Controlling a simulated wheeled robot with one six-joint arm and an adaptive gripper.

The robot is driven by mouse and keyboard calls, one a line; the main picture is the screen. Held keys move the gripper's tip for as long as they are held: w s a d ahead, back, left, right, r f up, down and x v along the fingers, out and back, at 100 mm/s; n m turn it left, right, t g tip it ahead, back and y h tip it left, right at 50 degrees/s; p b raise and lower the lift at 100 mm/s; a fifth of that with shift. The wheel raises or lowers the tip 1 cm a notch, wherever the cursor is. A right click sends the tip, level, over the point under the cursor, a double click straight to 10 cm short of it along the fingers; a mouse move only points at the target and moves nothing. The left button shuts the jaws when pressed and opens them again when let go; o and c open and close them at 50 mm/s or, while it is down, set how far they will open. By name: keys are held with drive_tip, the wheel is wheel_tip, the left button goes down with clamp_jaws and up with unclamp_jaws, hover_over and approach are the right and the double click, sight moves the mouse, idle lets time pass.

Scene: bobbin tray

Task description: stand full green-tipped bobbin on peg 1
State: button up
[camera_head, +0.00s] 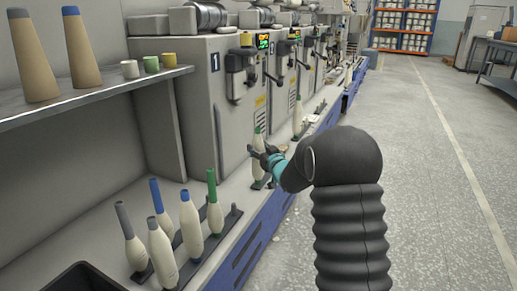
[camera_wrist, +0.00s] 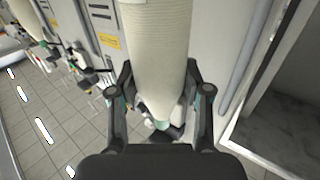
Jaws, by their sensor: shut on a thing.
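A full cream bobbin with a green tip (camera_head: 258,166) stands upright in front of the machine marked 1 (camera_head: 213,64). My gripper (camera_head: 264,153) is shut on its upper part, below the tip. Its foot is at a small dark peg plate (camera_head: 270,184) on the ledge; I cannot tell whether it is seated on the peg or just above it. In the wrist view the bobbin (camera_wrist: 157,45) fills the space between my two fingers, with a greenish end near the palm. The peg itself is hidden.
A dark peg tray (camera_head: 232,219) at the lower left holds several full bobbins with grey, blue and green tips. A shelf (camera_head: 100,95) above holds two tall brown cones and small spools. Another bobbin (camera_head: 298,116) stands farther along the ledge. The aisle floor (camera_head: 430,190) is clear.

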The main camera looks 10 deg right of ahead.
drive_tip(key=shift+f, duration=0.25)
drive_tip(key=o, duration=0.9)
drive_tip(key=shift+o, duration=0.2)
drive_tip(key=shift+s, duration=0.1)
drive_tip(key=v, duration=1.1)
drive_tip(key=shift+b, duration=0.3)
